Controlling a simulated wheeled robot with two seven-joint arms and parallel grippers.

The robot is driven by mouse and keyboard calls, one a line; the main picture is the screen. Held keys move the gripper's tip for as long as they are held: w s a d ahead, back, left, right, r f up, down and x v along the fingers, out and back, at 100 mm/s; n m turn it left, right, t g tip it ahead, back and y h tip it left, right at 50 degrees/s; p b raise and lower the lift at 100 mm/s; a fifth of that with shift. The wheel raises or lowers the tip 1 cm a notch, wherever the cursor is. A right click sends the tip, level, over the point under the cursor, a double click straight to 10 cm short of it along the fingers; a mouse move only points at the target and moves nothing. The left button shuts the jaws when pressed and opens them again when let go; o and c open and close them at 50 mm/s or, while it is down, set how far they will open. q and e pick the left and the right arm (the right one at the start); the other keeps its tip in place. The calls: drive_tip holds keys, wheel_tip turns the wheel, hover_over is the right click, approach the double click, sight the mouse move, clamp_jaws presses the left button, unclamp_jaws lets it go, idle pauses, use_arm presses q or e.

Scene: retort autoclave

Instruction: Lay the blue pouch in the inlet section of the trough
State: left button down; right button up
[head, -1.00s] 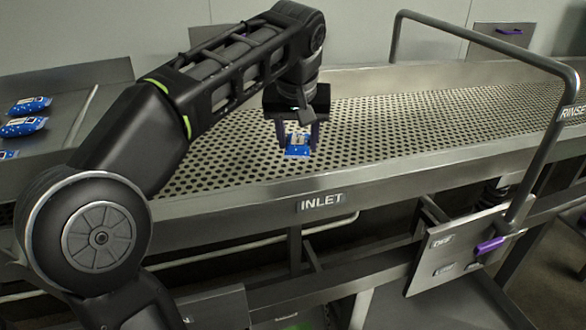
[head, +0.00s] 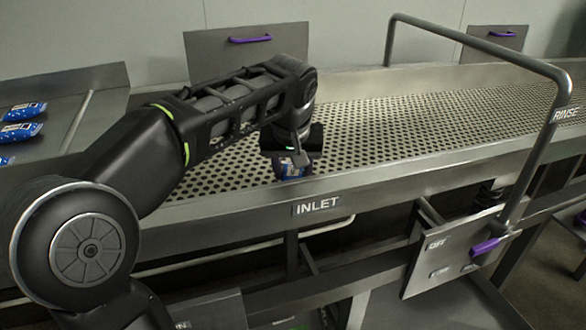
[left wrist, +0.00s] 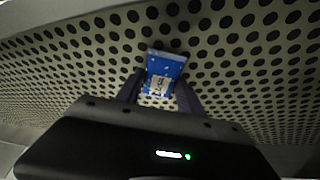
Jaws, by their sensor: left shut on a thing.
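The blue pouch (head: 291,170) is at the inlet section of the perforated trough (head: 400,128), just behind the front rim that bears the INLET label (head: 317,205). My left gripper (head: 293,165) is above it, pointing down, with its fingers at the pouch's sides. In the left wrist view the pouch (left wrist: 164,70) shows between the two dark fingers (left wrist: 160,92), over the perforated floor. The gripper is shut on the pouch. Whether the pouch touches the floor I cannot tell. My right gripper is not in view.
Several blue pouches (head: 22,133) lie on a metal tray at the left. A bent grey pipe (head: 480,38) arches over the trough near the RINSE label (head: 566,113). A panel with a purple handle (head: 487,245) hangs below the front rim. The trough floor to the right is clear.

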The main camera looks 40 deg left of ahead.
use_arm(q)
drive_tip(key=shift+f, duration=0.1)
drive_tip(key=c, duration=0.7)
unclamp_jaws()
drive_tip(key=shift+c, duration=0.2)
drive_tip(key=shift+r, duration=0.2)
drive_tip(key=shift+s+r, duration=0.1)
drive_tip(key=shift+r, duration=0.15)
drive_tip(key=p+v, duration=0.2)
drive_tip(key=v, duration=0.9)
drive_tip(key=shift+r+p, duration=0.2)
drive_tip(key=shift+p, duration=0.2)
